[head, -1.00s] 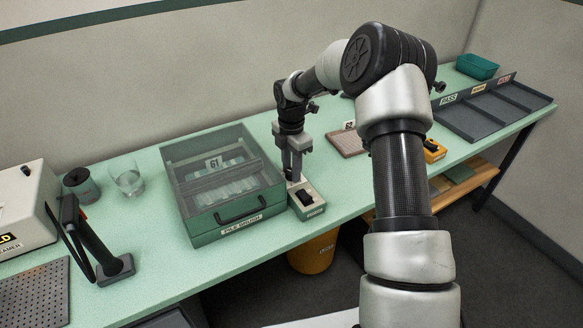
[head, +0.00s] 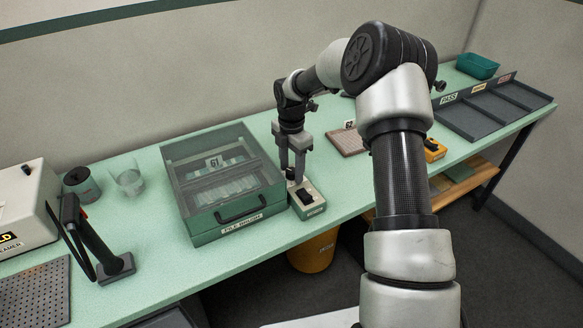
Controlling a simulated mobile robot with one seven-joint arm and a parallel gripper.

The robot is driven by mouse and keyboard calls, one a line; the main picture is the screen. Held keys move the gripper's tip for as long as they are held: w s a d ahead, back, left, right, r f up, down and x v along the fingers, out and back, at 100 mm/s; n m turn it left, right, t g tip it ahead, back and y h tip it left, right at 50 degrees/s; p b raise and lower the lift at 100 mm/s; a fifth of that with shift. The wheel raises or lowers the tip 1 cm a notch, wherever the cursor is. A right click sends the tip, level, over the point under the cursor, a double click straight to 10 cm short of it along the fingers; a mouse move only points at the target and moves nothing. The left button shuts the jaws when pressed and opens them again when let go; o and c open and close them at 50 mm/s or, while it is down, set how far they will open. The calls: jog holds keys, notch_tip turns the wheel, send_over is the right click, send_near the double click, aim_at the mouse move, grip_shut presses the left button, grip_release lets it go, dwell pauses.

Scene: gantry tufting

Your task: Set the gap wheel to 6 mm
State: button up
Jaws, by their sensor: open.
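My gripper (head: 292,175) points down, with its fingers apart, just above the back end of a small control box (head: 308,205). The box stands at the right side of the green machine (head: 226,222) labelled PILE BRUSH. A black rocker-like switch (head: 305,196) sits on the box's top. A small dark knob (head: 291,174) shows by the fingertips; I cannot tell whether it is the gap wheel or whether the fingers touch it. No gap scale or 6 mm mark is readable from here. The machine has a clear lid and a card marked 61.
To the left stand a glass (head: 128,182), a dark round pot (head: 80,184) and a black upright holder (head: 100,245). To the right are a brown mat (head: 347,142), a yellow box (head: 434,150) and a sorting tray (head: 482,115). An orange bin (head: 313,252) stands below the bench edge.

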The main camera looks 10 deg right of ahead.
aim_at(292, 171)
notch_tip(292, 171, up, 18)
jog(key=shift+f, duration=0.25)
dwell(0.3)
jog(key=s+r+m+t+h+p, duration=0.1)
jog(key=s+r+m+t, duration=0.2)
jog(key=s+r+m, duration=1.1)
jog(key=s+f+m+t+y, duration=0.1)
jog(key=s+m, duration=0.8)
jog(key=s, duration=1.1)
jog(key=shift+d+f+t+p, duration=0.2)
jog(key=shift+f+t+p, duration=0.15)
jog(key=shift+f+t, duration=0.4)
